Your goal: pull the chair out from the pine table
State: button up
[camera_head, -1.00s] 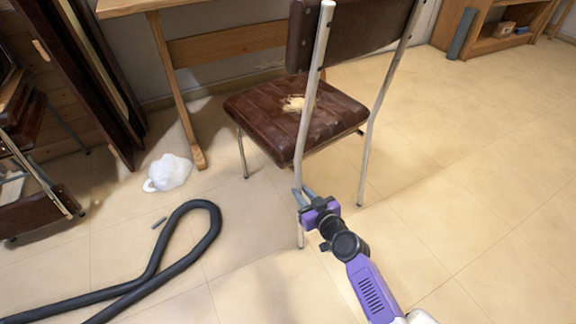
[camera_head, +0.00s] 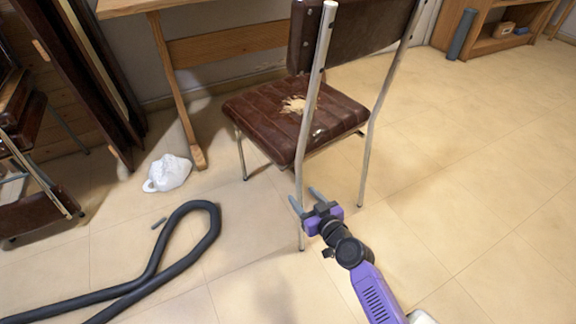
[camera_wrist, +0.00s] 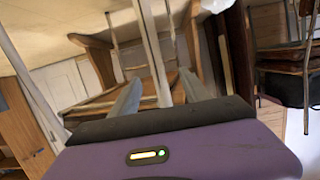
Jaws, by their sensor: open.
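The chair (camera_head: 285,115) has a brown padded seat with a torn patch, a brown backrest (camera_head: 355,35) and pale metal legs. It stands in front of the pine table (camera_head: 225,47), its seat clear of the tabletop in the picture. My gripper (camera_head: 304,196) is open, low down at the chair's near rear leg (camera_head: 299,178). In the wrist view a metal post (camera_wrist: 155,55) runs up between my two spread fingers (camera_wrist: 160,97). I cannot tell whether either finger touches it.
A dark hose (camera_head: 150,270) loops on the floor at left, near a white lumpy object (camera_head: 168,173). Folded chairs (camera_head: 35,165) and dark panels (camera_head: 85,80) are at far left. A wooden shelf (camera_head: 500,40) stands at back right. The floor (camera_head: 490,150) at right is clear.

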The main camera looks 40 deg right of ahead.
jog(key=s+a+b, duration=0.2)
jog(key=s, duration=0.7)
jog(key=shift+a, duration=0.3)
dwell(0.5)
